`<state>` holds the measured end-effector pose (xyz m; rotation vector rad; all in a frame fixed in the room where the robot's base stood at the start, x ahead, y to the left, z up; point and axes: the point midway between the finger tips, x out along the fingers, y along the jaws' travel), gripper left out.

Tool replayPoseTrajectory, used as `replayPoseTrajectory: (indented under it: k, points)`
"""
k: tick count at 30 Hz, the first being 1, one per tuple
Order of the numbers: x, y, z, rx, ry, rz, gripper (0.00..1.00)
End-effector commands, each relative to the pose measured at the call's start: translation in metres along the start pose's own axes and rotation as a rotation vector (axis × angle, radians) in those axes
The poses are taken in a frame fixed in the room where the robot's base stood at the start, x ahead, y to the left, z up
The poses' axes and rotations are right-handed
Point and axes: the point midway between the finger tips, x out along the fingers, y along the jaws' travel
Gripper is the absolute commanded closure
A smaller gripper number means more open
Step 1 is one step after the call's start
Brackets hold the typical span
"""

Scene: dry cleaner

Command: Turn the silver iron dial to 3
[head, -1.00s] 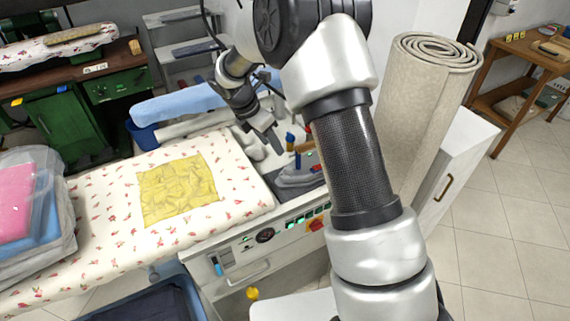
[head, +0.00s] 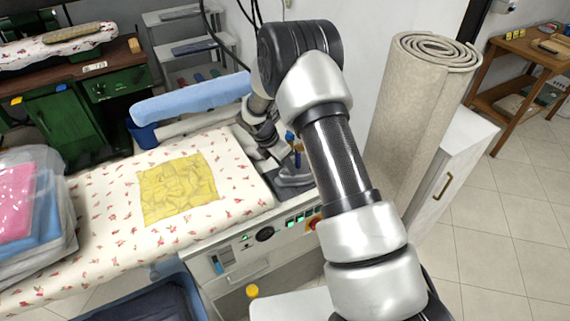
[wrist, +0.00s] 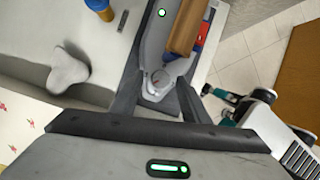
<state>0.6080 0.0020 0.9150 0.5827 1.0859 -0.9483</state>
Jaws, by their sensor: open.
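The silver iron (head: 292,181) rests on the grey end of the ironing station, partly hidden by my arm in the head view. In the head view my gripper (head: 277,156) is just left of the iron.
A floral ironing board (head: 105,225) with a yellow cloth (head: 178,190) lies left of the iron. A blue padded arm (head: 190,98) is behind. A rolled carpet (head: 415,120) stands right of my arm. A blue-and-orange bottle (wrist: 100,8) stands near the iron.

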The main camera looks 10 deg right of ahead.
Motion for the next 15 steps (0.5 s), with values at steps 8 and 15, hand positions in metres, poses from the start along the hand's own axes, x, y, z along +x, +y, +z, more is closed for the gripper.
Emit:
replayPoseTrajectory:
  k: [8, 15]
  points:
    - [-0.0003, 0.0000, 0.0000, 0.000, 0.000, 0.000, 0.90]
    - [-0.0001, 0.0004, -0.0001, 0.008, 0.000, -0.003, 0.99]
